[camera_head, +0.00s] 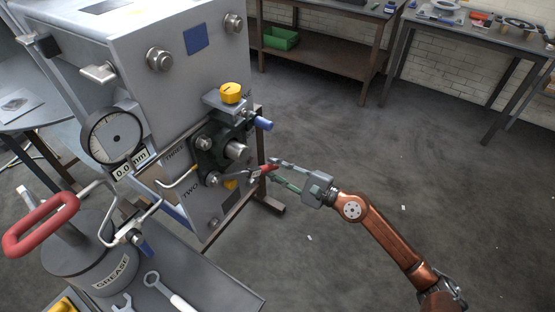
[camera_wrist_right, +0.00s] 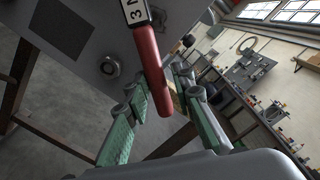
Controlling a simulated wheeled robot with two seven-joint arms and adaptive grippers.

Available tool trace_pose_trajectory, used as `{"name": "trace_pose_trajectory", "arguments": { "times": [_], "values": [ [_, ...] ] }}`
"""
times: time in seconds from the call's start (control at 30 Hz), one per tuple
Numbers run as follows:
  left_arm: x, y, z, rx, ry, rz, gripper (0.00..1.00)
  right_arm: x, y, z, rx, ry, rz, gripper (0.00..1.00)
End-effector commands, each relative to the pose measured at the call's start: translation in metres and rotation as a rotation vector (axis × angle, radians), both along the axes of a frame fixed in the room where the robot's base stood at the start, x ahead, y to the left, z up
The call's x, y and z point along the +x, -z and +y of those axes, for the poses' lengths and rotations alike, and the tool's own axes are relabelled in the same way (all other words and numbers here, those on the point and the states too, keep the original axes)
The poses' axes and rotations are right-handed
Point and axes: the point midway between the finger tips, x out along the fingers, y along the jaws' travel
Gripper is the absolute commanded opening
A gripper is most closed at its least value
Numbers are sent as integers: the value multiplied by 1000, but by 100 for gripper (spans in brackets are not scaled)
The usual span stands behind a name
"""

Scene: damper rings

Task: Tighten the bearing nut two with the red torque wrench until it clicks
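The red torque wrench (camera_head: 268,169) sticks out from the lower part of the dark bearing flange (camera_head: 207,160), beside the label TWO (camera_head: 190,193). Its grey shaft runs back towards the bearing nut two (camera_head: 213,179), which is small and partly covered, so I cannot tell how the head sits on it. In the right wrist view the red handle (camera_wrist_right: 150,58) has a white label at its upper end. My right gripper (camera_head: 271,170) has its green-padded fingers on either side of the handle, open, with a gap visible on the right in the wrist view. My left gripper is not in view.
A dial gauge (camera_head: 115,136) and a yellow knob (camera_head: 231,92) are on the grey machine. A grease pot (camera_head: 92,268) with a red loop handle (camera_head: 40,224) stands at the lower left by a spanner (camera_head: 168,290). Benches stand at the back.

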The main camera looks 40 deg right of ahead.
Motion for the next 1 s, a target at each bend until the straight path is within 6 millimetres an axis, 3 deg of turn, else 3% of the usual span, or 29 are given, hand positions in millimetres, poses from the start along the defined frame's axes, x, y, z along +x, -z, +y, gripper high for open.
{"name": "trace_pose_trajectory", "arguments": {
  "times": [0.5, 1.0],
  "values": [
    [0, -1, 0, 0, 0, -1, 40, -2, 10, 5, 50, 3, 18, 21],
    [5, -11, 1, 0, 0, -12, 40, -17, 52, 46, 275, 2, 100, 21]
  ]
}}
